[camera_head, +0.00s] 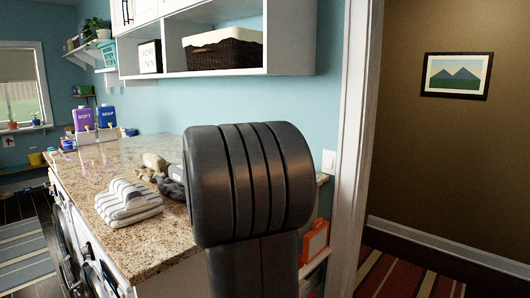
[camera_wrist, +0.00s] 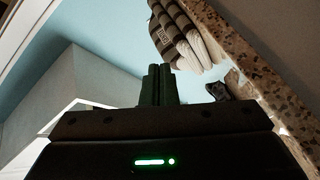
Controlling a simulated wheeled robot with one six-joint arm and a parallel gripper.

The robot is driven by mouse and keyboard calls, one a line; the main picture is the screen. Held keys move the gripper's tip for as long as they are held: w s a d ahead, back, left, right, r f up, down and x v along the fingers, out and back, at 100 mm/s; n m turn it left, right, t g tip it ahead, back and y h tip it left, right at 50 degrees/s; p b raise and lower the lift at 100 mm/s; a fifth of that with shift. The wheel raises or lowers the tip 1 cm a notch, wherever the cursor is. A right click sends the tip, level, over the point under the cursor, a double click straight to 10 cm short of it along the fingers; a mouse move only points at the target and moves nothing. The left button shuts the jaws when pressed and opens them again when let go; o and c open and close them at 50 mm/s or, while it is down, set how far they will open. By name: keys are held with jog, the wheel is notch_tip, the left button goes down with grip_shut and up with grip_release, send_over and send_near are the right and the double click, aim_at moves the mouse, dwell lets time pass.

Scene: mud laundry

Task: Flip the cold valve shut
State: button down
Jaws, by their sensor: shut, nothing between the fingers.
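No cold valve can be made out in either view. My gripper (camera_wrist: 157,84) shows in the wrist view, its two dark fingers together with nothing between them. It points toward the pale blue wall (camera_wrist: 110,30), apart from any object I can make out. In the head view my gripper is not seen; my own dark arm link fills the middle and hides part of the counter and the wall behind it.
A granite counter (camera_head: 165,235) carries a striped folded towel (camera_head: 128,202), gloves (camera_head: 153,165) and purple and blue soap containers (camera_head: 84,118). A wicker basket (camera_head: 222,53) sits on the shelf above. An orange item (camera_head: 314,241) is below the counter's right end. A doorway opens right.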

jog(key=shift+s+a+r+m+g+h+p, duration=0.2)
jog(key=shift+a+g+h, duration=0.45)
jog(key=shift+h, duration=1.15)
jog(key=shift+w+a+r+m+g+h+p, duration=0.15)
jog(key=shift+a+m+g+h, duration=0.15)
jog(key=shift+g+h, duration=1.1)
jog(key=shift+s+a+r+m+g+h+p, duration=0.2)
jog(key=shift+a+g+h, duration=0.25)
jog(key=shift+h, duration=1.75)
jog(key=shift+a, duration=0.1)
